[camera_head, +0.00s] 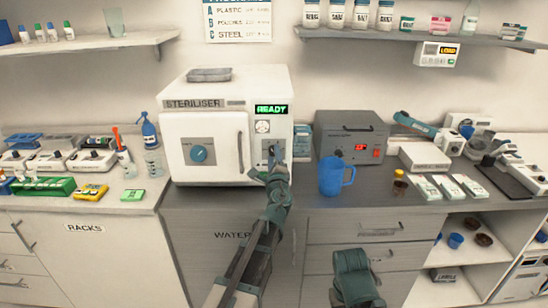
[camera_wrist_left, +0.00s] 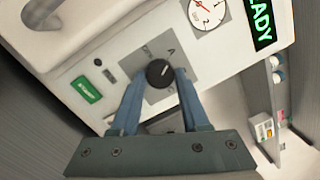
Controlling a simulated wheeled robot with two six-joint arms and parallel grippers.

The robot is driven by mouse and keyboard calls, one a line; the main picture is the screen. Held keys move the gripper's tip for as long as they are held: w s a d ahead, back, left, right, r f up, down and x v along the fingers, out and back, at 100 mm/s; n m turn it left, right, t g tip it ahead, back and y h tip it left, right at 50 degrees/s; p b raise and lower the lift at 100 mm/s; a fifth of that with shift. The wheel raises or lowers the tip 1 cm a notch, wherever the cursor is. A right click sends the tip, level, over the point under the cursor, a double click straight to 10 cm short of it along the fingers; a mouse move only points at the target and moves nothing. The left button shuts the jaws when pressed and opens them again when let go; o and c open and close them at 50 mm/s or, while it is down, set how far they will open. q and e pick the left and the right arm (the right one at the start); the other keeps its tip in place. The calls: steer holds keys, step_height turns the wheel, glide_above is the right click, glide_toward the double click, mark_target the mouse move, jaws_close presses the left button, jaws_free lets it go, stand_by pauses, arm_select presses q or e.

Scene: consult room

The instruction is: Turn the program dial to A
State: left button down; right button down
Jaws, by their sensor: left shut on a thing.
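The program dial is a small black round knob (camera_wrist_left: 159,74) on a grey plate of the white steriliser (camera_head: 203,100). Faint letter marks show on the plate around it, one looking like an A; I cannot read the dial's setting clearly. My left gripper (camera_head: 274,160) reaches the steriliser's right-hand panel and hides most of the dial in the head view. In the left wrist view its two blue fingers (camera_wrist_left: 160,84) are shut on the dial from both sides. The right arm shows only as a dark teal part at the bottom; its fingers are not seen.
A green READY display (camera_head: 271,110) and a round gauge (camera_head: 262,126) sit above the dial. A green button (camera_wrist_left: 86,89) is beside it. A blue mug (camera_head: 331,177) and a grey box with a red display (camera_head: 350,140) stand on the counter to the right. A wall chart (camera_head: 238,20) lists A plastic, B pouches, C steel.

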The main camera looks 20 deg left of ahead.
stand_by(0.5)
arm_select(q)
steer(key=shift+c, duration=2)
jaws_free()
steer(key=shift+s, duration=0.1)
